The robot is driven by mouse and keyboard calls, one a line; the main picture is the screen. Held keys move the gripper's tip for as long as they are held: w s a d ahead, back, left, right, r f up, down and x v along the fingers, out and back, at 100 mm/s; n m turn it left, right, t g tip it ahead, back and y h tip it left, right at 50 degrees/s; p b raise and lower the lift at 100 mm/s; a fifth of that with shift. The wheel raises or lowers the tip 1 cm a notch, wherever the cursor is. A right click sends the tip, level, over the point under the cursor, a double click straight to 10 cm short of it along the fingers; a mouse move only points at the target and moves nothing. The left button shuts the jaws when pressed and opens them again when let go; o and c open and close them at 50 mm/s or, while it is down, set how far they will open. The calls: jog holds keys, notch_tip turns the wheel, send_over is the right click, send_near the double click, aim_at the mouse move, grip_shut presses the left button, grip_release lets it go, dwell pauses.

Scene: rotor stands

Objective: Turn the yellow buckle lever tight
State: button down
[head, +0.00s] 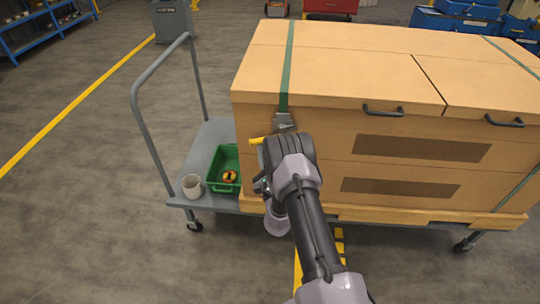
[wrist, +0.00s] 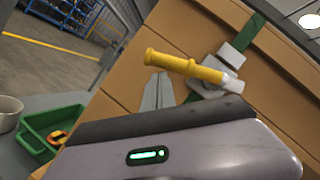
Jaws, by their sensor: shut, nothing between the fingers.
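The yellow buckle lever (head: 257,140) sticks out to the left from the metal buckle (head: 284,122) on the crate's near face. In the wrist view the lever (wrist: 185,67) slants slightly down to the right toward the buckle (wrist: 228,58). A green strap (head: 288,65) runs over the crate and through the buckle. My gripper (wrist: 158,80) is shut and empty, its grey fingertips just below the lever's free end in the wrist view. I cannot tell whether they touch it. In the head view my wrist hides the fingers.
The wooden crate (head: 400,100) stands on a grey cart (head: 205,150) with a tube handle (head: 150,70). A green bin (head: 222,165) holding a yellow-and-black item and a pale cup (head: 192,187) sit on the cart left of my arm. Floor at the left is clear.

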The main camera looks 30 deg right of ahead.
jog(key=shift+w+a+r+p, duration=0.2)
jog(key=shift+a+r, duration=0.1)
jog(key=shift+r, duration=0.2)
jog(key=shift+w+a+r+p, duration=0.1)
jog(key=shift+w+a+r, duration=0.15)
jog(key=shift+r, duration=0.25)
jog(key=shift+a+r, duration=0.1)
jog(key=shift+r, duration=0.1)
